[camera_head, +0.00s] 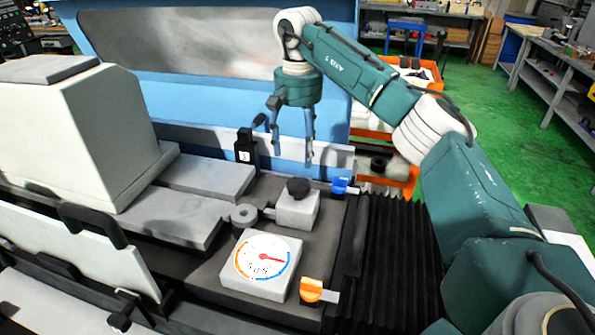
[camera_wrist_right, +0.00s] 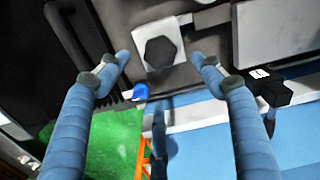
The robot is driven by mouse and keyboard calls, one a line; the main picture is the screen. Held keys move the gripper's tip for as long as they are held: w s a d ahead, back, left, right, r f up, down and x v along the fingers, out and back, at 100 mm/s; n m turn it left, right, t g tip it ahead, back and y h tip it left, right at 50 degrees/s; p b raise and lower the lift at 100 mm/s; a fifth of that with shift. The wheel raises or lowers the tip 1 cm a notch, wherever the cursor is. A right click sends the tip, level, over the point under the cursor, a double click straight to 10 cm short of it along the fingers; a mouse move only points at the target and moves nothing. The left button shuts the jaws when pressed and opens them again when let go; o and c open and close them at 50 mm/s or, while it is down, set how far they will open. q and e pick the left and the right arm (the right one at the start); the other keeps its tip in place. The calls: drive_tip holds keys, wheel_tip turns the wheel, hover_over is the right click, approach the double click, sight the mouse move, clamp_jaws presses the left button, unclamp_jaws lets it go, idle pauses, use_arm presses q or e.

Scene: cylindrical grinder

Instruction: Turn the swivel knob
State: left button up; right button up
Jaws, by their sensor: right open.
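A black faceted knob (camera_head: 298,187) sits on top of a small grey block (camera_head: 297,212) on the machine's table. In the right wrist view the black knob (camera_wrist_right: 160,52) lies between my fingertips in the picture, with clear space on both sides. My right gripper (camera_head: 291,148) is open and empty, pointing down above and behind the knob. It does not touch the knob. A blue knob (camera_head: 340,185) and an orange knob (camera_head: 312,290) sit on the table's right edge. Which one the task calls the swivel knob is not labelled. My left gripper is not in view.
A dial gauge (camera_head: 262,263) with a red needle stands in front of the block, and a round grey part (camera_head: 243,215) is left of it. A black upright part (camera_head: 245,147) stands behind. Black bellows (camera_head: 390,255) lie to the right. A blue panel closes off the back.

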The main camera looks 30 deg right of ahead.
hover_over(298, 184)
drive_tip(key=f, duration=0.4)
drive_tip(key=shift+s+f+p, duration=0.2)
drive_tip(key=shift+f+p, duration=0.1)
drive_tip(key=shift+p, duration=0.1)
drive_tip(key=f, duration=0.3)
drive_tip(key=shift+w+d+p, duration=0.1)
drive_tip(key=shift+w+p, duration=0.1)
drive_tip(key=shift+p, duration=0.1)
drive_tip(key=shift+f, duration=1.1)
drive_tip(key=c, duration=0.3)
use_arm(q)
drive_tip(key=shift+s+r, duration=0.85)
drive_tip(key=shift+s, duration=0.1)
use_arm(e)
drive_tip(key=shift+w+f, duration=0.1)
drive_tip(key=c, duration=0.8)
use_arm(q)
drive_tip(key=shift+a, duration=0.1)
